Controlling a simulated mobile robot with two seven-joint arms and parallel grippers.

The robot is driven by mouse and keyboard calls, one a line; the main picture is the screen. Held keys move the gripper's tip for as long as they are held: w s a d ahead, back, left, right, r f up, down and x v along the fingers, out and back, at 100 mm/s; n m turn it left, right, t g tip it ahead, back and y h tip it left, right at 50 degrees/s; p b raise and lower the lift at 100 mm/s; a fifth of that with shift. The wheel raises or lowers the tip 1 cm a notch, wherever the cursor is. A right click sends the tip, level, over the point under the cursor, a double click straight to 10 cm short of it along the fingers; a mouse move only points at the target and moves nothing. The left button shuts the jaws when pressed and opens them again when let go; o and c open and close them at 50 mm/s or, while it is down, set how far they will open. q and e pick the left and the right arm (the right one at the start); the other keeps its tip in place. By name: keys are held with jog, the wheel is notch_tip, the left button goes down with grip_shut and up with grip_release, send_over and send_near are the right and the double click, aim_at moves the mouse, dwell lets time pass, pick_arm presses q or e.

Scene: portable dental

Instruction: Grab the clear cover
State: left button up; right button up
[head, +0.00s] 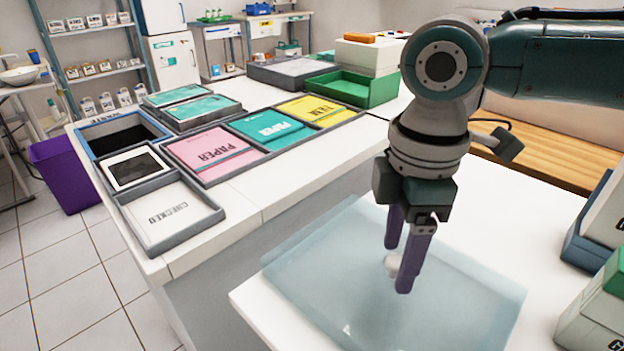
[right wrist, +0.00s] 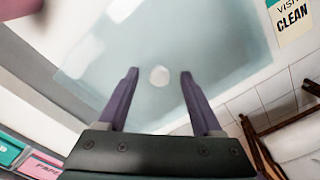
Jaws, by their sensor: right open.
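The clear cover (head: 330,290) is a large, pale blue see-through sheet with a small round white knob (head: 392,265) near its middle. It lies over the white table at the front, and its left part reaches past the table's edge. My right gripper (head: 400,268) points down over the cover, with its purple fingers close to the knob. In the right wrist view the open fingers (right wrist: 160,78) stand to either side of the knob (right wrist: 159,76), with space on both sides. Whether the fingertips touch the cover cannot be told. My left gripper is not in view.
A long white counter (head: 270,200) holds trays marked paper, film and checked, and an open green box (head: 355,88). Blue-and-white and green boxes stand at the right edge, near the cover. A purple bin (head: 65,172) stands on the floor at left.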

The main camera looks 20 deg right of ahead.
jog(key=shift+f, duration=0.45)
jog(key=shift+c, duration=0.2)
grip_shut()
